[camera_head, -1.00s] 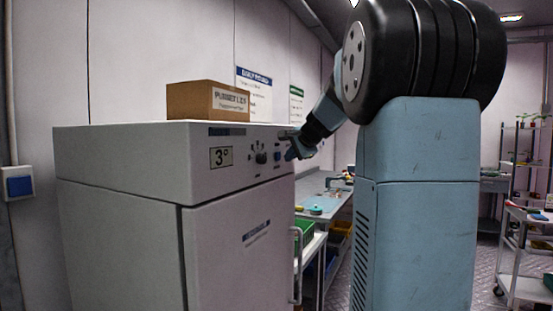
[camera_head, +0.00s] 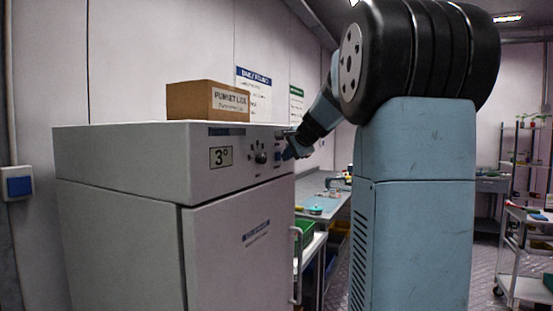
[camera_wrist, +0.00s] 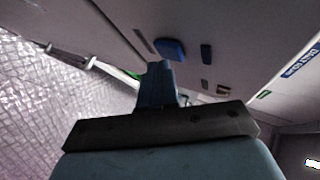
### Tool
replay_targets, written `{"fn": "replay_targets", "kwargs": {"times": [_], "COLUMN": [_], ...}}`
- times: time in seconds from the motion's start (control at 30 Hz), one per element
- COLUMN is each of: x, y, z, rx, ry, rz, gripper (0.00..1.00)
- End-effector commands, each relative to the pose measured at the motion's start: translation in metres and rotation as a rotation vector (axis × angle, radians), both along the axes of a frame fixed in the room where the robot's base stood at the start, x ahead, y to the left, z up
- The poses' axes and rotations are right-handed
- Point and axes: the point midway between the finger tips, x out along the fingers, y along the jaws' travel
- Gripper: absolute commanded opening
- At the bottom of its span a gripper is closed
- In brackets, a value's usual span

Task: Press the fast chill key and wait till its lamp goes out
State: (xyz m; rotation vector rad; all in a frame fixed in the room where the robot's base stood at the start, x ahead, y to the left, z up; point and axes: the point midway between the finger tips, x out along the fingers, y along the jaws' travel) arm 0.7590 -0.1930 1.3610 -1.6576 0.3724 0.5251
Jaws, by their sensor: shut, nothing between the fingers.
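The white chiller cabinet (camera_head: 120,155) stands at the left with a control panel on its upper front. The panel has a round dial (camera_head: 261,157) and small keys at its right end, partly hidden by my gripper (camera_head: 289,153). In the wrist view my gripper (camera_wrist: 158,68) is shut and empty, its tips just below a wide blue key (camera_wrist: 170,48). A smaller dark blue key (camera_wrist: 206,53) sits to its right. I cannot tell whether the tips touch the panel, which key is fast chill, or whether a lamp is lit.
A cardboard box (camera_head: 207,100) sits on the cabinet. The cabinet's vertical door handle (camera_head: 297,265) is below the panel's right end. A bench (camera_head: 325,205) and a green crate (camera_head: 307,233) stand beyond it. A white cart (camera_head: 525,250) is at the far right.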

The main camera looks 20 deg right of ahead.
Motion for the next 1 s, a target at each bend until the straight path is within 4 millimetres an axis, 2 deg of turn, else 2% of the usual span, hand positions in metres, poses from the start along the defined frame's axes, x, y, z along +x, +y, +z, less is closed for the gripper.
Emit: {"fn": "replay_targets", "kwargs": {"times": [1.0], "x": [0.0067], "y": [0.0054], "z": [0.0000], "rx": [0.001], "ry": [0.000], "rz": [0.001], "gripper": [0.00]}}
